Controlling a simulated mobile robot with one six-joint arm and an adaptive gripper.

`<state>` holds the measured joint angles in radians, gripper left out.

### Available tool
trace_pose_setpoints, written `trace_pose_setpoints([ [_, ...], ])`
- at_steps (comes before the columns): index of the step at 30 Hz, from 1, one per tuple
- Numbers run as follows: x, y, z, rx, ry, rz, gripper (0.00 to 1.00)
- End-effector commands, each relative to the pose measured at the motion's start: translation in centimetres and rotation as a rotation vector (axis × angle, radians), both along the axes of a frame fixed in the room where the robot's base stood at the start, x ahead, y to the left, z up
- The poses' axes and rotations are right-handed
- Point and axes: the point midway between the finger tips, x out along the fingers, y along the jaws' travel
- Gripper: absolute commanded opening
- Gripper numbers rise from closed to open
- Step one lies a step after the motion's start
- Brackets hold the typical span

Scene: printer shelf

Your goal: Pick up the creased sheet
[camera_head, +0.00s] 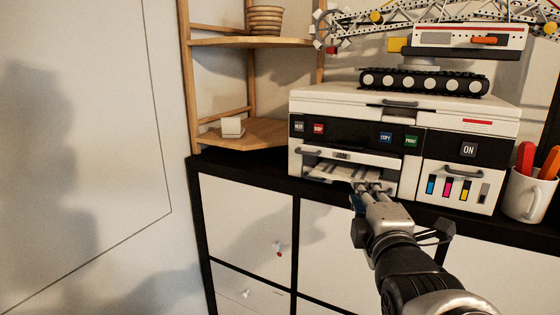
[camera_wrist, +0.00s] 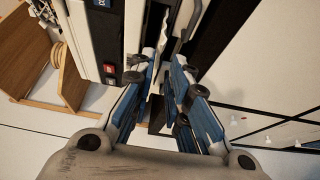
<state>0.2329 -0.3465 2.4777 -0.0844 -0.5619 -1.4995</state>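A pale sheet (camera_head: 340,173) lies in the open front slot of the white printer (camera_head: 350,110). Its creases are too small to make out. My gripper (camera_head: 369,187) is at the right part of this slot, close to the sheet's front edge. In the wrist view, the two blue fingers of my gripper (camera_wrist: 165,62) stand apart with a narrow gap between the tips. I see nothing clearly held there.
The printer stands on a black-topped cabinet (camera_head: 240,172) with white doors. A toy crane with tracks (camera_head: 425,82) sits on the printer. A white mug (camera_head: 527,195) with red and orange items is at the right. A wooden corner shelf (camera_head: 255,133) stands at the left.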

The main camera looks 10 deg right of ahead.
Motion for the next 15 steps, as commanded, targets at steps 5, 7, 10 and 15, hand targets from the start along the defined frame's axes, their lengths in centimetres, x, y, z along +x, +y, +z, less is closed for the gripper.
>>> trace_pose_setpoints([
  [5,1.2,-0.2,0.0,0.000,0.000,0.000,0.16],
  [7,1.8,-0.1,0.0,-0.001,0.001,0.001,0.16],
  [10,3.3,0.0,0.1,0.001,0.003,0.003,0.16],
  [15,5.5,-0.3,0.3,0.000,0.001,0.000,0.16],
])
